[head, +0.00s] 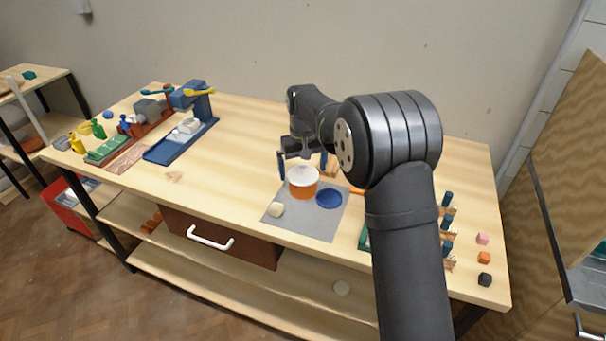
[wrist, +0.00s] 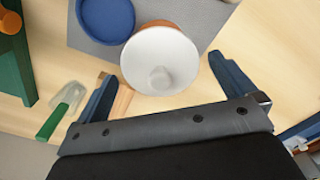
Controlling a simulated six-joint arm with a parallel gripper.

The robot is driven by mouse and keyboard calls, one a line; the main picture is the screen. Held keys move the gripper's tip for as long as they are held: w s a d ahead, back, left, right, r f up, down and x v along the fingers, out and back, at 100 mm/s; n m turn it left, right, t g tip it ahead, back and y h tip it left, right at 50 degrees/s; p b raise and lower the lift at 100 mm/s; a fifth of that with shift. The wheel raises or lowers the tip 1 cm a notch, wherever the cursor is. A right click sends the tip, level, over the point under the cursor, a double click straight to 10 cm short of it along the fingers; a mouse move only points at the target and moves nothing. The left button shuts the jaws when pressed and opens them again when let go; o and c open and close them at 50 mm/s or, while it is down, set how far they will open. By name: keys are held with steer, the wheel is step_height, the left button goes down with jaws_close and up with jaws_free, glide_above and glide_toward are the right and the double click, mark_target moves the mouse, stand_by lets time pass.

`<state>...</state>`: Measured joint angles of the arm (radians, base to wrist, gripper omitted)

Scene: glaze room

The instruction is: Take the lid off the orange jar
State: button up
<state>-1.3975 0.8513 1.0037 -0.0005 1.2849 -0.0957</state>
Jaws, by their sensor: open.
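The orange jar (head: 303,191) stands upright on a grey mat (head: 305,228), with a white lid (head: 302,174) on top. In the wrist view the lid (wrist: 160,58) is seen from above with a round knob in its middle, and a sliver of the jar's orange-brown side (wrist: 163,23) shows behind it. My gripper (head: 303,165) is open, its two blue fingers apart on either side of the lid. In the wrist view my gripper (wrist: 160,72) has a finger to the left and right of the lid, with gaps and no visible contact. Its exact height is hard to tell.
A blue round dish (head: 329,198) lies right of the jar, and a cream lump (head: 277,209) lies front left on the mat. A green-handled trowel (wrist: 62,109) and a green box (wrist: 12,70) are nearby. The table left of the mat is clear.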

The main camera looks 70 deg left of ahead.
steer(key=c, duration=0.9)
steer(key=shift+r, duration=0.1)
